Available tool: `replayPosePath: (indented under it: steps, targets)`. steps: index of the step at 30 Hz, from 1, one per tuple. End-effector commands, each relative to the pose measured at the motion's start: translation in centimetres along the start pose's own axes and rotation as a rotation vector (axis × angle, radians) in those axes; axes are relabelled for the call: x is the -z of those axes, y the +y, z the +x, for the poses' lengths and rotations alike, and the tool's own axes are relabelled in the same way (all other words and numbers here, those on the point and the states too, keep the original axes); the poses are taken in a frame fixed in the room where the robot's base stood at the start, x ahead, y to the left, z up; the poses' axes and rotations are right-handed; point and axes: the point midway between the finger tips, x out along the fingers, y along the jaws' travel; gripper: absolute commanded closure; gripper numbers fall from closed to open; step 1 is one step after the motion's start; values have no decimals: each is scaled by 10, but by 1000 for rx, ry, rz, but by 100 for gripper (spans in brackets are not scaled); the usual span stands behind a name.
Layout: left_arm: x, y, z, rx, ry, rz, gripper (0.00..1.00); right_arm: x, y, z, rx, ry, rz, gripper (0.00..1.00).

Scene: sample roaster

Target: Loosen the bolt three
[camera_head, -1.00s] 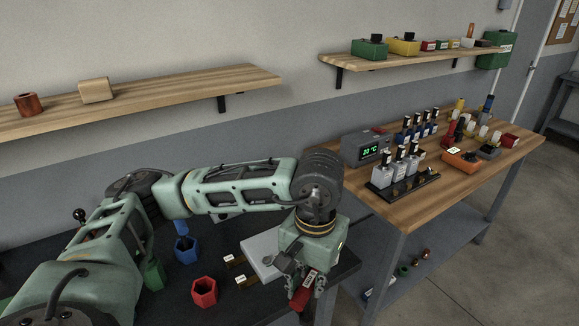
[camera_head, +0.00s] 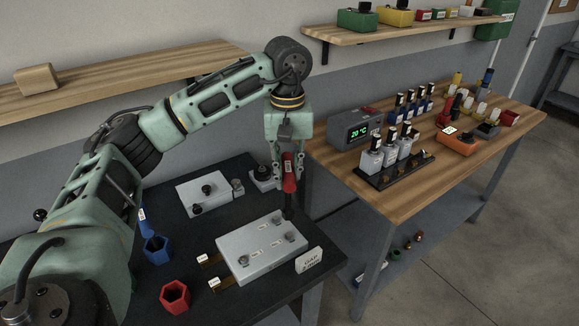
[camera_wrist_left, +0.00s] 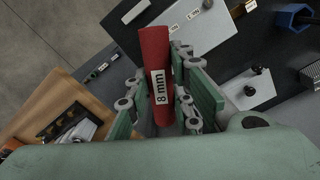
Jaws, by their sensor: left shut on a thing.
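My left gripper (camera_head: 289,170) is shut on a red tool handle (camera_head: 289,182), labelled "8 mm" in the wrist view (camera_wrist_left: 155,70). The tool hangs nearly upright with its dark shaft (camera_head: 287,208) pointing down. Its lower end appears near the back right corner of a light grey plate (camera_head: 262,262) carrying several bolts and small labels; I cannot tell whether it touches. The labels are too small to read, so I cannot tell which bolt is three. The plate also shows in the wrist view (camera_wrist_left: 208,32). My right gripper is out of view.
A small sign (camera_head: 308,260) stands at the plate's front right. A blue holder (camera_head: 157,250) and red holder (camera_head: 175,297) stand left of it. Another grey plate with black knobs (camera_head: 190,190) lies behind. A wooden bench (camera_head: 400,205) with bottles is at right.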

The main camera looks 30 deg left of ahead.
Motion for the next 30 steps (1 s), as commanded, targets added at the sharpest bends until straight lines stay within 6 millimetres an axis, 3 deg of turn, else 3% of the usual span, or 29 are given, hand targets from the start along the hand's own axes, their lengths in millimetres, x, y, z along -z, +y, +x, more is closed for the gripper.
replayPosePath:
  steps: [4, 13, 21, 30]
  targets:
    - [-1, 0, 2, -1, 0, 0, 100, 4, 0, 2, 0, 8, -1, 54]
    - [-1, 0, 26, 0, 0, 1, 100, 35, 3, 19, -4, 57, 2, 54]
    - [-1, 0, 47, -1, 1, 1, 100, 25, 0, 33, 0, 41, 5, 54]
    - [-1, 0, 48, -2, 1, 1, 100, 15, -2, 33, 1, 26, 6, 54]
